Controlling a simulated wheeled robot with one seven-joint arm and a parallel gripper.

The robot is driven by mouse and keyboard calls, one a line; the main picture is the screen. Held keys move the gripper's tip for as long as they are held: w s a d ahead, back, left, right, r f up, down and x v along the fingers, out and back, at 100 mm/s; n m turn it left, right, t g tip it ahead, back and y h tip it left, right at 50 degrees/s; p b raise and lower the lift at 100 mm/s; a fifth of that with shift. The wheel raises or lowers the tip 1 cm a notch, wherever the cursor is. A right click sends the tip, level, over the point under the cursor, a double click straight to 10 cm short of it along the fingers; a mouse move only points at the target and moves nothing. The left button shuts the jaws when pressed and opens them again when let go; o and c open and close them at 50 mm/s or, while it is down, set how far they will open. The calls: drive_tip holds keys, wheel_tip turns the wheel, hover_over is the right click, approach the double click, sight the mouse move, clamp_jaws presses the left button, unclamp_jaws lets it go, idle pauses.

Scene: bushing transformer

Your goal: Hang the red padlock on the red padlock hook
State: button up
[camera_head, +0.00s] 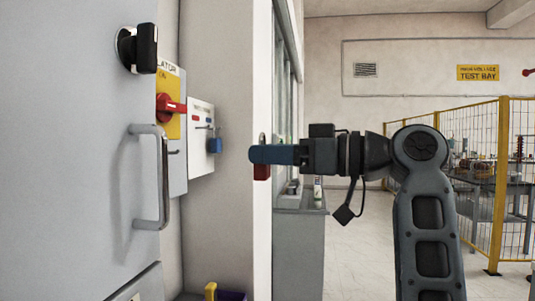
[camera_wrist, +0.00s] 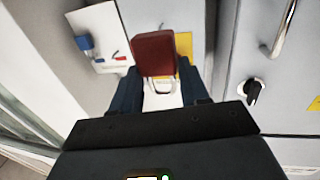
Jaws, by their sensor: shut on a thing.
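The red padlock (camera_head: 262,173) is held by my gripper (camera_head: 262,154), its body hanging below the blue fingers and its shackle rising above them. In the wrist view the red padlock (camera_wrist: 153,54) is between the fingers, with the pale shackle (camera_wrist: 163,88) toward my gripper's base. The white padlock board (camera_head: 201,160) is on the wall to the left, apart from the padlock. It carries red and blue marks and a blue padlock (camera_head: 215,146). The red hook is too small to make out clearly. The board (camera_wrist: 98,22) also shows in the wrist view.
A red rotary handle (camera_head: 171,107) on a yellow plate is left of the board. A cabinet handle (camera_head: 162,175) and black knob (camera_head: 143,48) stick out further left. A wall edge and window are behind my gripper. A yellow fence (camera_head: 503,180) is at right.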

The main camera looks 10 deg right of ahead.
drive_tip(key=shift+w+d+v, duration=0.1)
drive_tip(key=shift+w+v, duration=0.05)
drive_tip(key=shift+v, duration=0.8)
drive_tip(key=shift+w+d+v, duration=0.1)
drive_tip(key=shift+w+v, duration=0.1)
drive_tip(key=shift+v, duration=0.8)
drive_tip(key=shift+w+d+v, duration=0.1)
drive_tip(key=shift+w+v, duration=0.05)
drive_tip(key=shift+v, duration=0.8)
